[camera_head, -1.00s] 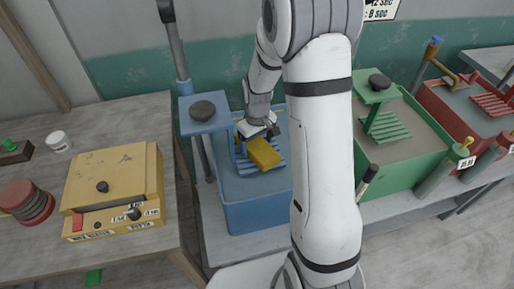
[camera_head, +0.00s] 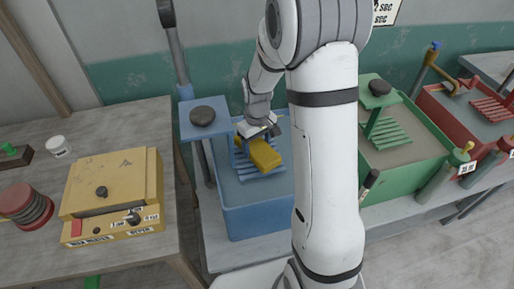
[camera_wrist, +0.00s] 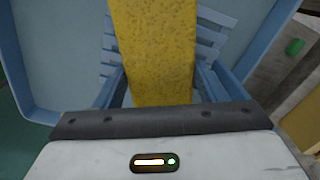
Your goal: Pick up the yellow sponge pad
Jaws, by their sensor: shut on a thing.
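The yellow sponge pad (camera_head: 265,153) is a yellow block held over the slatted blue rack (camera_head: 262,173) in the blue tub (camera_head: 258,218). My gripper (camera_head: 258,132) is shut on the sponge pad at its back end. In the wrist view the sponge pad (camera_wrist: 155,50) sticks out ahead of the gripper's dark edge, with the blue slats (camera_wrist: 208,40) behind it. The fingertips are hidden in the wrist view. I cannot tell how large the gap between pad and slats is.
A green tub (camera_head: 410,150) and a red tub (camera_head: 470,115) are to the right. A yellow box (camera_head: 112,195) sits on the left table (camera_head: 150,120).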

